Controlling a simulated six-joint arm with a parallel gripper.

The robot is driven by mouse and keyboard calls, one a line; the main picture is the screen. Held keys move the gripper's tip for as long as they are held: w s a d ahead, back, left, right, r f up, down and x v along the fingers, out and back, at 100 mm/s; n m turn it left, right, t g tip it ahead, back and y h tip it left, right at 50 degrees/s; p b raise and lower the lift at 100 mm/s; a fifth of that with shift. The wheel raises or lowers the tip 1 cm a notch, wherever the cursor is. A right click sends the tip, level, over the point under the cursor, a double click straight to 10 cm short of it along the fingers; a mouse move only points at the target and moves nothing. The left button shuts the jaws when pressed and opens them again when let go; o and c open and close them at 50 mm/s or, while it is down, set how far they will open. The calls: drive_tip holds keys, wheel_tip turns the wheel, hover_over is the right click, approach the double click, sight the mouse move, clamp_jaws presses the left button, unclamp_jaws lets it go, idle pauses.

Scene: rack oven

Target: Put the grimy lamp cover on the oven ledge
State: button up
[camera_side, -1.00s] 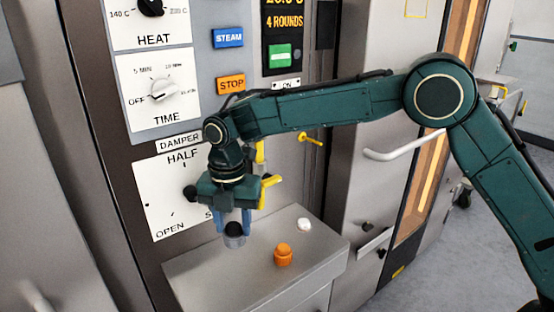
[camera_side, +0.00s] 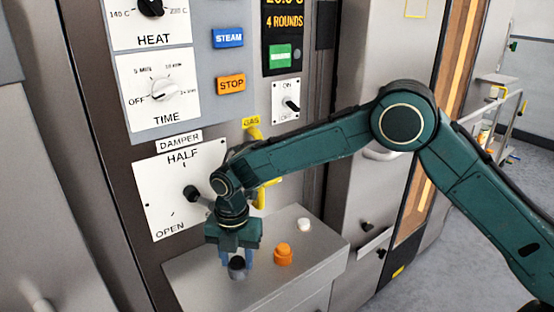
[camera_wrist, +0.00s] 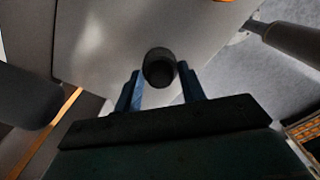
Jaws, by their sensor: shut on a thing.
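The grimy lamp cover (camera_side: 237,270) is a small dark grey cup. My gripper (camera_side: 236,262) is shut on it, blue fingers on either side. In the wrist view the cover (camera_wrist: 159,68) shows as a dark round shape between the fingertips (camera_wrist: 162,80). The oven ledge (camera_side: 300,268) is a plain grey metal shelf below the control panel. The cover is low over its left part; I cannot tell whether it touches the surface.
An orange cap (camera_side: 283,254) and a small white cap (camera_side: 304,224) stand on the ledge, right of my gripper. The damper dial's dark lever (camera_side: 194,194) and yellow gas handle (camera_side: 252,128) stick out behind my arm. The ledge front is clear.

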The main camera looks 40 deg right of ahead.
sight(237, 259)
drive_tip(key=shift+f, duration=1)
drive_tip(key=shift+f, duration=0.1)
drive_tip(key=o, duration=1.1)
wheel_tip(237, 259, up, 11)
drive_tip(key=shift+r, duration=0.6)
